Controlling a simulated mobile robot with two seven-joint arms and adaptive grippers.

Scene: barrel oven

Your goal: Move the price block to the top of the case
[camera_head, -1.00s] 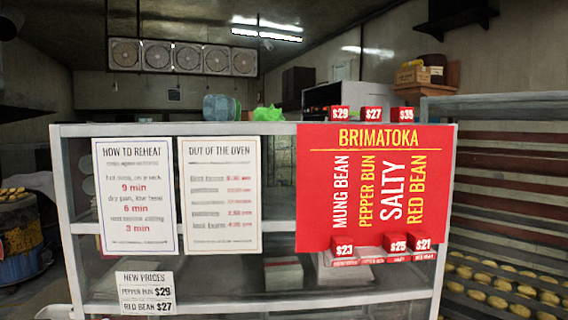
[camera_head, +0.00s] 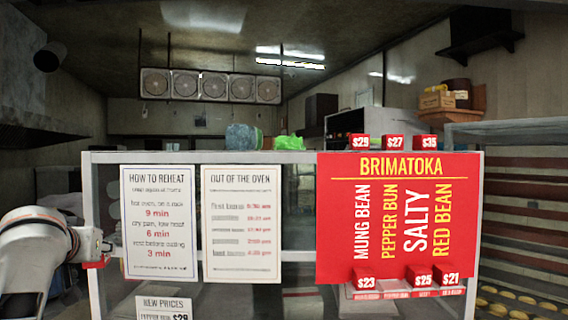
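Small red price blocks with white figures stand in two groups. On top of the case (camera_head: 110,158) are the $29 block (camera_head: 361,142), the $27 block (camera_head: 394,142) and the $35 block (camera_head: 428,142), above the red BRIMATOKA sign (camera_head: 385,215). Lower, along a strip at the sign's bottom edge, are the $23 block (camera_head: 365,279), the $25 block (camera_head: 419,276) and the $21 block (camera_head: 448,278). There is a gap between $23 and $25. A white link of my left arm shows at the left edge. Neither gripper can be made out.
Two white notices, HOW TO REHEAT (camera_head: 159,223) and OUT OF THE OVEN (camera_head: 241,224), hang on the case front. A NEW PRICES card (camera_head: 164,308) is below, cut by the frame. A green bag (camera_head: 289,142) and a bluish round object (camera_head: 243,137) show at the case top. A bun rack stands right.

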